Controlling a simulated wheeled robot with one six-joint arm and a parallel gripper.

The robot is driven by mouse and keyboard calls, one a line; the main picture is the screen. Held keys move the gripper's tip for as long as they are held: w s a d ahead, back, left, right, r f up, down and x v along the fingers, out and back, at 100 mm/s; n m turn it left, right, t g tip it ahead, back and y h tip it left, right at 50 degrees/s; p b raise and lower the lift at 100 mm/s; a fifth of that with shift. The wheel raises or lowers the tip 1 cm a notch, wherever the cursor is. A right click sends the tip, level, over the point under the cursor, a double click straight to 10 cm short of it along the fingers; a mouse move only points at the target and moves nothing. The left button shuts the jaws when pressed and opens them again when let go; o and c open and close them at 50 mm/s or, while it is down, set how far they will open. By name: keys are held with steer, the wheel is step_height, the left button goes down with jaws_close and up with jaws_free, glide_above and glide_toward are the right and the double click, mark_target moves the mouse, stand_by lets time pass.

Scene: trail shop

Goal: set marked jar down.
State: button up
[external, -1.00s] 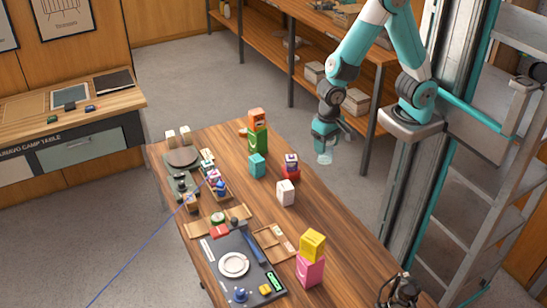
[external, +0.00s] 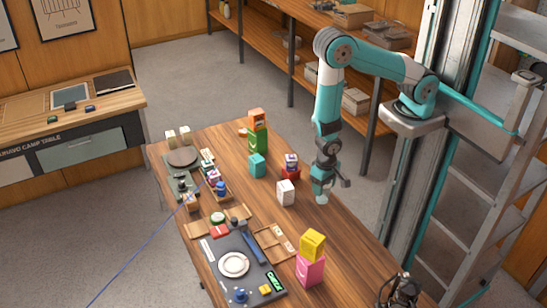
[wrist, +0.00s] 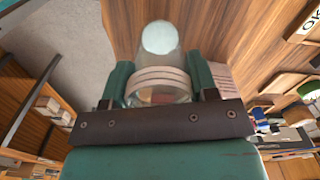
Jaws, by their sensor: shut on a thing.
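My gripper (external: 323,186) is shut on a clear jar (external: 322,198), low over the right side of the wooden table (external: 345,232). In the wrist view the jar (wrist: 158,62) sits between my two teal fingers, with a pale round end and light bands around it. I cannot tell whether the jar touches the table. No clear mark can be read on it.
A white block (external: 286,193) stands just left of the jar. A yellow cube (external: 312,244) rests on a pink one (external: 310,270) nearer the front. Bare wood lies between.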

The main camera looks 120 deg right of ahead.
steer(key=shift+f, duration=1.2)
steer(key=shift+f, duration=0.1)
steer(key=o, duration=1)
